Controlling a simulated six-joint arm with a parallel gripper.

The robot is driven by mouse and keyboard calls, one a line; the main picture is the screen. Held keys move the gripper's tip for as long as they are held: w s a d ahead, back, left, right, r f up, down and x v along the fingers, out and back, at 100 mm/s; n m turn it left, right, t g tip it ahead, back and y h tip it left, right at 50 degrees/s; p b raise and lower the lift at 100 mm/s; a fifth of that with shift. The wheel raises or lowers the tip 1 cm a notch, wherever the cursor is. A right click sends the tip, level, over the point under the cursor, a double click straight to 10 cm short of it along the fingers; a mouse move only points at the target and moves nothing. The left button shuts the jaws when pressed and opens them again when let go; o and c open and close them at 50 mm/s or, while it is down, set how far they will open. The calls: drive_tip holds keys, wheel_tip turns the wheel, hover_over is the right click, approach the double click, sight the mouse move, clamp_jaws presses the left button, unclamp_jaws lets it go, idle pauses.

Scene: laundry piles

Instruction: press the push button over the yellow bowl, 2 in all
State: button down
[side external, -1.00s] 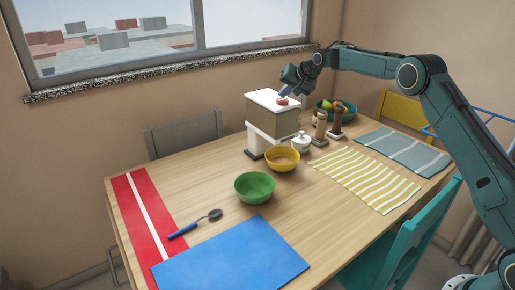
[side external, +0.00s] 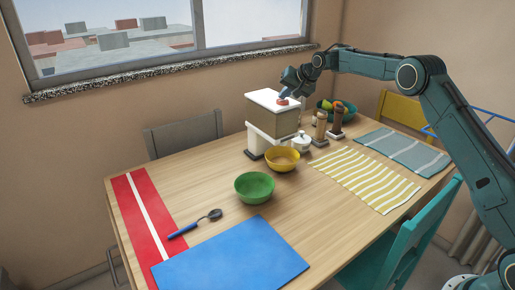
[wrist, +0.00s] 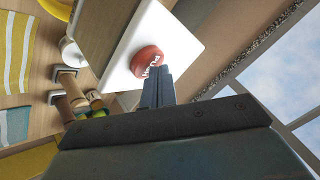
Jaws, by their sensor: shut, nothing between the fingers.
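The red push button (side external: 282,102) sits on the white top of a box-shaped dispenser (side external: 272,118) at the back of the table. The button (wrist: 147,61) also shows in the wrist view, with small white lettering. The yellow bowl (side external: 283,154) stands at the dispenser's front, under its body. Its edge (wrist: 57,8) shows at the top of the wrist view. My gripper (side external: 285,95) is shut and empty, fingers pointing down at the button. In the wrist view my fingertips (wrist: 155,72) are right at the button's edge; whether they touch it I cannot tell.
A green bowl (side external: 254,187), a spoon (side external: 197,223) and a blue mat (side external: 230,255) lie nearer the front. A white lidded pot (side external: 301,142), two wooden mills (side external: 336,118) and a teal fruit bowl (side external: 346,108) stand right of the dispenser. Striped cloths (side external: 365,178) cover the right side.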

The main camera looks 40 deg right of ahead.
sight(285, 101)
drive_tip(key=shift+f, duration=0.5)
idle(0.6)
drive_tip(key=shift+r, duration=1.25)
drive_tip(key=shift+r, duration=0.15)
drive_tip(key=shift+r, duration=2.3)
drive_tip(key=shift+r, duration=0.15)
